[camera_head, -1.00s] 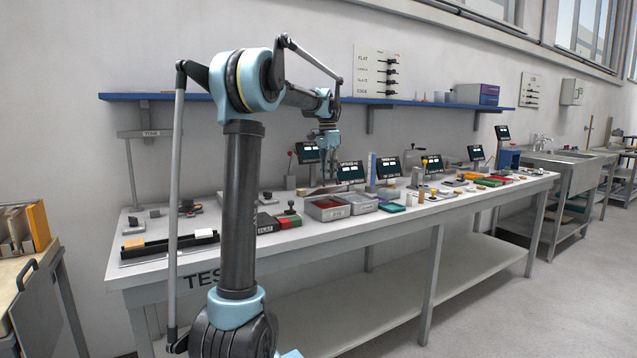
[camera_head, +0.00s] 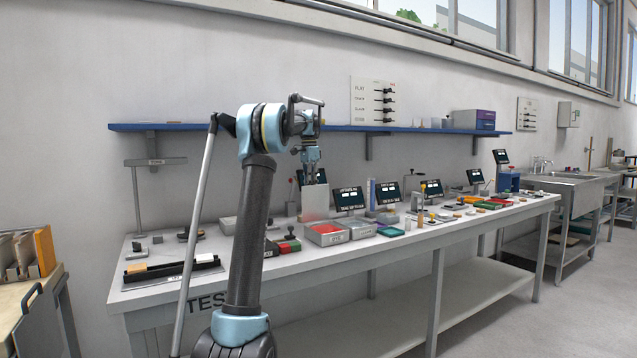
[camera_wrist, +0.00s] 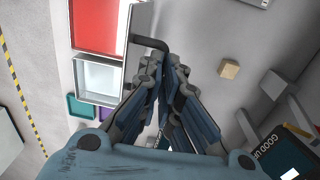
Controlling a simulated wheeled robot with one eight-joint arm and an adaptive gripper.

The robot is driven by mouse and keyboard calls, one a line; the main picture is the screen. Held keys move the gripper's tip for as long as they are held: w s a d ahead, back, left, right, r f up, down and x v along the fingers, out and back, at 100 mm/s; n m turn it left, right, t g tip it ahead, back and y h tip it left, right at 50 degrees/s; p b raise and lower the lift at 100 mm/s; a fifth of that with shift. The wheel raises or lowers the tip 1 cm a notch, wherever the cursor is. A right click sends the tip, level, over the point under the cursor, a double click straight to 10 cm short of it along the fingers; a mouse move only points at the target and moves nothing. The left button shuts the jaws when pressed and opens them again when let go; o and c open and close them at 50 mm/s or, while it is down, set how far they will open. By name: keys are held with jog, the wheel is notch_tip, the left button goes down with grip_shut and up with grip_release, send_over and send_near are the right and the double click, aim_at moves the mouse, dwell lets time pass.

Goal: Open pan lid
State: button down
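The pan (camera_head: 326,241) is a grey metal box with a red interior on the bench, and it is uncovered. In the wrist view its red inside (camera_wrist: 97,22) shows at the upper left. The lid (camera_head: 315,203) is a flat grey panel standing steeply upright by the pan's back side. In the wrist view the lid (camera_wrist: 139,22) is a narrow panel along the pan's edge, with a dark bent handle (camera_wrist: 148,42). My gripper (camera_head: 312,172) is above the lid. Its fingertips (camera_wrist: 161,58) are closed together at the handle's end; the exact contact is partly hidden.
A second open grey box (camera_head: 360,230) stands right of the pan, with small teal and purple trays beside it. Small screens (camera_head: 348,198) stand behind. A black rack (camera_head: 165,270) lies at the bench's left end. A blue wall shelf (camera_head: 400,129) runs above.

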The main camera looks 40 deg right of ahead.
jog(key=shift+w+f, duration=1.2)
jog(key=shift+w, duration=0.25)
jog(key=c, duration=1.7)
grip_release()
jog(key=shift+w+f, duration=0.1)
jog(key=shift+f, duration=0.05)
jog(key=shift+w, duration=0.1)
jog(key=shift+w+d+r, duration=0.1)
jog(key=shift+d+r, duration=0.05)
jog(key=shift+r, duration=6.4)
